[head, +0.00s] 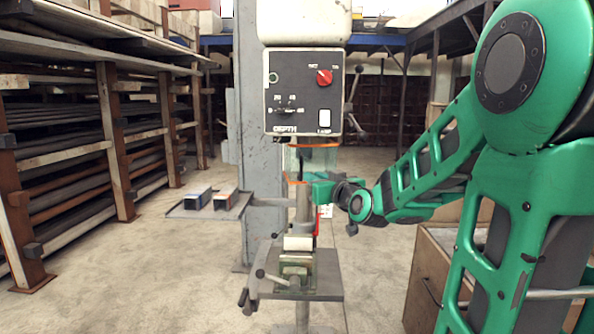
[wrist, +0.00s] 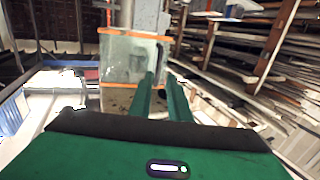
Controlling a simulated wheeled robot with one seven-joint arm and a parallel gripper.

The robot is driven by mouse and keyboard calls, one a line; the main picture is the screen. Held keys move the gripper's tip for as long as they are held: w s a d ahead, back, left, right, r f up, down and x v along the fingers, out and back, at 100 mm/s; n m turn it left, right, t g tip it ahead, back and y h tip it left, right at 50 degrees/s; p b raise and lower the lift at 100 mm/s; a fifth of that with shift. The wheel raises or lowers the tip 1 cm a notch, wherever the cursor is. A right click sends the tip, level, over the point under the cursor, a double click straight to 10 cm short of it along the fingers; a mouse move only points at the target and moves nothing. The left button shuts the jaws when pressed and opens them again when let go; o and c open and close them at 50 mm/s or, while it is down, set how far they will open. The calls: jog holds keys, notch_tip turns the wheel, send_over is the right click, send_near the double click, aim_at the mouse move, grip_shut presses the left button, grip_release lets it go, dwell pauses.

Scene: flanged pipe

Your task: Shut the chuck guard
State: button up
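The chuck guard (head: 318,158) is a clear panel with orange edges, hanging below the drill press head in front of the spindle area. In the wrist view the guard (wrist: 122,62) stands upright ahead of my fingers, with an orange strip along its top and bottom. My gripper (head: 312,182) is at the guard's lower edge in the head view. In the wrist view its two green fingers (wrist: 160,76) are apart, with their tips overlapping the guard's lower right part. I cannot tell whether they touch it.
The drill press control box (head: 303,92) is above the guard. A vise (head: 296,268) sits on the press table below. A side tray (head: 207,207) holds two small blocks. Stock racks (head: 90,140) line the left, and a wooden cabinet (head: 437,270) stands at the right.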

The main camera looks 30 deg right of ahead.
aim_at(302, 167)
jog(key=w, duration=0.3)
jog(key=w+d, duration=0.1)
jog(key=w, duration=0.3)
jog(key=w+d, duration=0.1)
jog(key=w, duration=0.2)
jog(key=shift+w+r, duration=0.35)
jog(key=shift+w, duration=0.05)
grip_shut()
